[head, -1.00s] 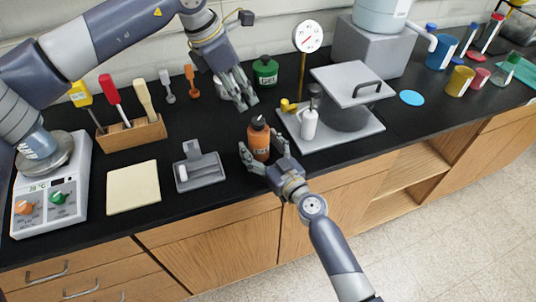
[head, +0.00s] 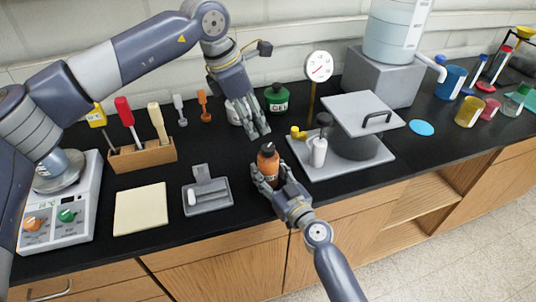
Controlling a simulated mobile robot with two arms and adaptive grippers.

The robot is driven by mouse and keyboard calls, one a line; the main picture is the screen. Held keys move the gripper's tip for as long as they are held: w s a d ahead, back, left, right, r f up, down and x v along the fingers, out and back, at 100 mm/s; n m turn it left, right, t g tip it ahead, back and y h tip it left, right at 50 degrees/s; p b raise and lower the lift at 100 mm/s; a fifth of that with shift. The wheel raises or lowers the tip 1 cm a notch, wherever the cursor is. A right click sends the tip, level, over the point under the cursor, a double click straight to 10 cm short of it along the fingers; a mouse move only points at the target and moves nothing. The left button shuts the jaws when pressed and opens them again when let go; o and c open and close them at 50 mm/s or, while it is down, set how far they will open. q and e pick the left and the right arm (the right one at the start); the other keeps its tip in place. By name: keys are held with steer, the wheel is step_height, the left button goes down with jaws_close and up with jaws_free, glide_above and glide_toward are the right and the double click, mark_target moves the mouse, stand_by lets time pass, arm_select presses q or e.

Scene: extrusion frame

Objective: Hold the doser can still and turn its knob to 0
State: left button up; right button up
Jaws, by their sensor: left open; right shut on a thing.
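The orange doser can (head: 268,166) with its dark knob (head: 267,148) on top stands upright on the black counter, in the middle of the head view. My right gripper (head: 269,183) comes from the front and is shut on the can's lower body, hiding part of it. My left gripper (head: 257,133) is open and empty, fingers pointing down, just behind and left of the can, apart from the knob. Any marks on the knob are too small to read.
A green can (head: 277,98) and a partly hidden white container (head: 233,112) stand behind my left gripper. A grey plate with a white bottle (head: 319,152) is to the right. A grey tray (head: 208,190) and a cream pad (head: 140,208) lie left.

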mark_target(268, 147)
arm_select(q)
steer(key=w+d+r+m+g+y, duration=0.1)
steer(key=d+r+m+g+y, duration=0.2)
steer(key=m, duration=1.2)
steer(key=shift+t, duration=0.6)
steer(key=f, duration=1.2)
steer(key=shift+w+d+f, duration=0.1)
steer(key=shift+w+d, duration=0.05)
steer(key=shift+d, duration=0.1)
steer(key=shift+c, duration=0.6)
steer(key=c, duration=1)
